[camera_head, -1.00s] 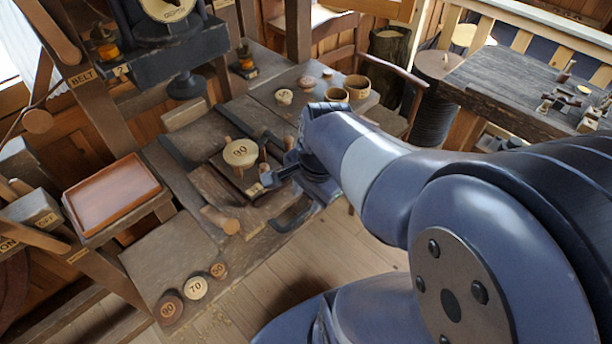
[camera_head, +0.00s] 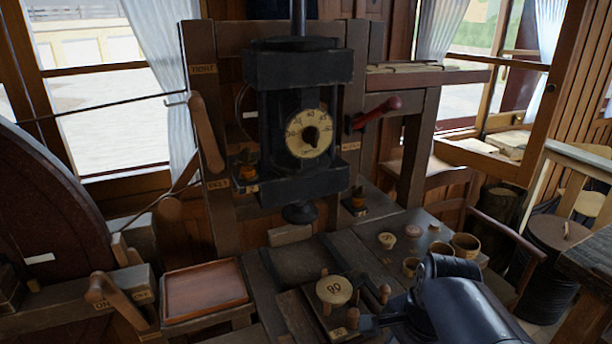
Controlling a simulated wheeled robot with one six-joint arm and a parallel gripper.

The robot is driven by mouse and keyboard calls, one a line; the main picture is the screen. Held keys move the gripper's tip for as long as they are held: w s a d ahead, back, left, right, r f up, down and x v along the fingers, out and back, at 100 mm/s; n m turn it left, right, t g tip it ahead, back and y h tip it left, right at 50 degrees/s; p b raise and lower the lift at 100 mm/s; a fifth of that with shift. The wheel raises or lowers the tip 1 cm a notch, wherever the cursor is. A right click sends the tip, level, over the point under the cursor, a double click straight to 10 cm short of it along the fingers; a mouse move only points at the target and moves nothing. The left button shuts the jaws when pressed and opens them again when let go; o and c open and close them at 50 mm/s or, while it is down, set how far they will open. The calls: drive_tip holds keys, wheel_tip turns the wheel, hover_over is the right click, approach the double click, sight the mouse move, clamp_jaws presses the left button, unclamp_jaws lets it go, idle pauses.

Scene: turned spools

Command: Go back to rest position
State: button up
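My gripper (camera_head: 367,322) is low in the picture, at the right front of a round, pale-topped spool marked 90 or 06 (camera_head: 334,290). The spool sits upright on a dark wooden fixture on the bench, with pegs around it. My dark blue arm reaches in from the lower right. The gripper's fingers are small and partly hidden, so I cannot tell whether they are open or shut. I see nothing held in it.
A black press with a round dial (camera_head: 308,135) stands behind the fixture. A red-handled lever (camera_head: 377,112) is at its right. A brown tray (camera_head: 204,291) lies to the left. Small cups (camera_head: 465,246) and knobs (camera_head: 387,240) stand on the bench at right.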

drive_tip(key=f, duration=0.3)
drive_tip(key=w+f, duration=0.1)
drive_tip(key=f, duration=0.6)
drive_tip(key=shift+w+a+f+b, duration=0.1)
drive_tip(key=shift+w+a+b, duration=0.2)
drive_tip(key=shift+w+b, duration=0.1)
drive_tip(key=shift+w+a, duration=0.1)
drive_tip(key=shift+w, duration=0.25)
